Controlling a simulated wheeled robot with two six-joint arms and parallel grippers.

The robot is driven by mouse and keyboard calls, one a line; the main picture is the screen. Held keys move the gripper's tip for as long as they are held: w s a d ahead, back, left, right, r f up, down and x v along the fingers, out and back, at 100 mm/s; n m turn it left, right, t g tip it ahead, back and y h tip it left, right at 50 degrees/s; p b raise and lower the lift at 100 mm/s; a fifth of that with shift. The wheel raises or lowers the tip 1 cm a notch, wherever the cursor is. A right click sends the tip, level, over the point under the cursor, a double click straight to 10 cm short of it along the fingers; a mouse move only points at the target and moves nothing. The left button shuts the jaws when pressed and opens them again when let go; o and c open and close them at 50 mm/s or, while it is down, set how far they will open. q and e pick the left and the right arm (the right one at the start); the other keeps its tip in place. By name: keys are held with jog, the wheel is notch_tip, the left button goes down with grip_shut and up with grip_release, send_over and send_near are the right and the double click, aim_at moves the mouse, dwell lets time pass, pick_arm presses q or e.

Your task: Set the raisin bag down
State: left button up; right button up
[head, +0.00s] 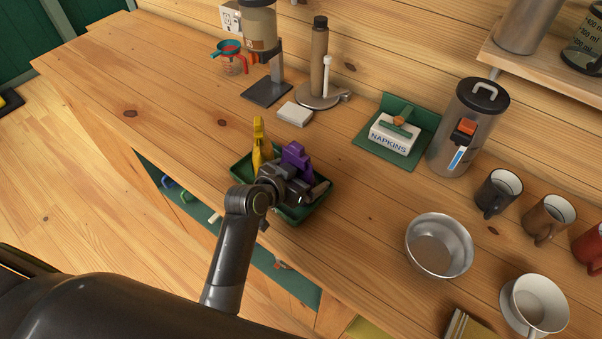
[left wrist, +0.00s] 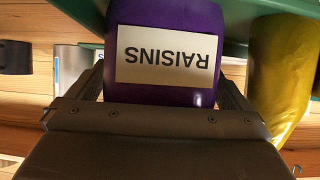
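The purple raisin bag (head: 297,156) is over the right part of the green tray (head: 312,207) on the counter. It appears upright in the head view. In the left wrist view the raisin bag (left wrist: 160,90) fills the middle, its white RAISINS label upside down. My left gripper (head: 296,187) has a finger against each side of the bag. The fingers also show in the left wrist view (left wrist: 163,92). The gripper hides the bag's lower part in the head view, so I cannot tell whether it touches the tray floor. My right gripper is not in view.
A yellow bag (head: 260,147) stands in the tray just left of the raisin bag. The counter left of the tray is clear.

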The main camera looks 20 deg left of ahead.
pick_arm(q)
jog(key=shift+r, duration=0.25)
jog(key=shift+s+a, duration=0.1)
jog(key=shift+s, duration=0.2)
jog(key=b+v, duration=0.1)
jog(key=v, duration=1)
jog(key=shift+s+r, duration=0.15)
